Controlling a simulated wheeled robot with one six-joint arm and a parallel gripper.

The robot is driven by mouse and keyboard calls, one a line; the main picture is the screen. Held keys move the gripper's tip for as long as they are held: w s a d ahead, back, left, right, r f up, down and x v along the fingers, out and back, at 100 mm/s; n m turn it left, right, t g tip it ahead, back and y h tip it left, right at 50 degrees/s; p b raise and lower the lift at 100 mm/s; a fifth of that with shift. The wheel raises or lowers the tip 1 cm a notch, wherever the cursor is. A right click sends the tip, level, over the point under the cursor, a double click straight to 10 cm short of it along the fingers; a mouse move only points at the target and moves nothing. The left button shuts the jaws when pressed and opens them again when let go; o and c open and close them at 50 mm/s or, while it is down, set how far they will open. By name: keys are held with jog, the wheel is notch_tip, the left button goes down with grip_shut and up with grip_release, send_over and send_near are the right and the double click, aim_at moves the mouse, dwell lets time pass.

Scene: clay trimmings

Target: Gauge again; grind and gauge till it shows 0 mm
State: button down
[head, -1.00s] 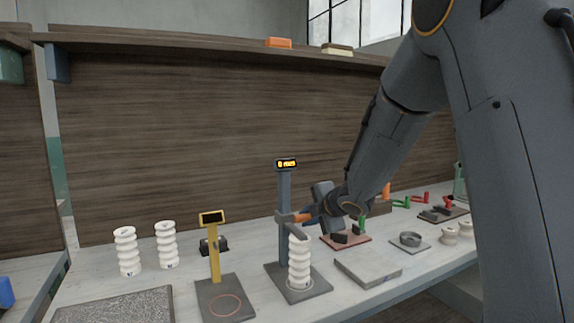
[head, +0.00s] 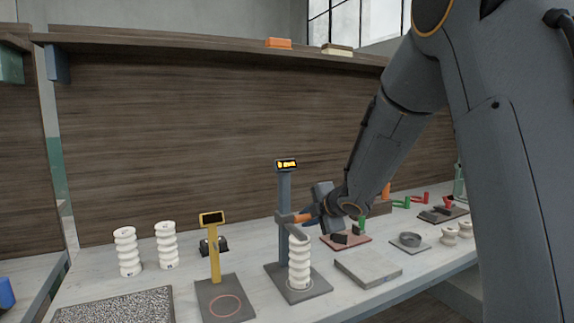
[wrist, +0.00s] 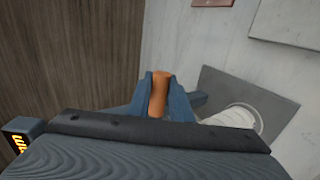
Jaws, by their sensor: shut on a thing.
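The grey-blue height gauge (head: 284,195) stands on a square grey base, with a lit display (head: 286,164) on top. Its amber characters are too small to read surely. A white ribbed clay piece (head: 299,265) stands upright on the base inside a ring mark. The gauge's sliding arm (head: 297,231) lies over the piece's top and appears to touch it. My gripper (head: 308,216) is shut on the orange handle (wrist: 158,97) of that arm. The wrist view shows the handle between both fingers and the white piece (wrist: 234,117) partly hidden beside it.
A yellow gauge (head: 214,250) with a dark display stands left. A rough grey grinding slab (head: 115,305) lies at front left. Two ribbed pieces (head: 127,250) (head: 166,245) stand behind it. A flat grey slab (head: 368,268) lies right of the gauge. A dark wall board closes the back.

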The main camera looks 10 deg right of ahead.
jog(key=shift+r+p, duration=4.7)
jog(key=shift+p, duration=0.15)
jog(key=c, duration=0.8)
grip_release()
jog(key=shift+f, duration=0.1)
jog(key=shift+o, duration=0.2)
jog(key=p+v, duration=0.3)
jog(key=v, duration=0.5)
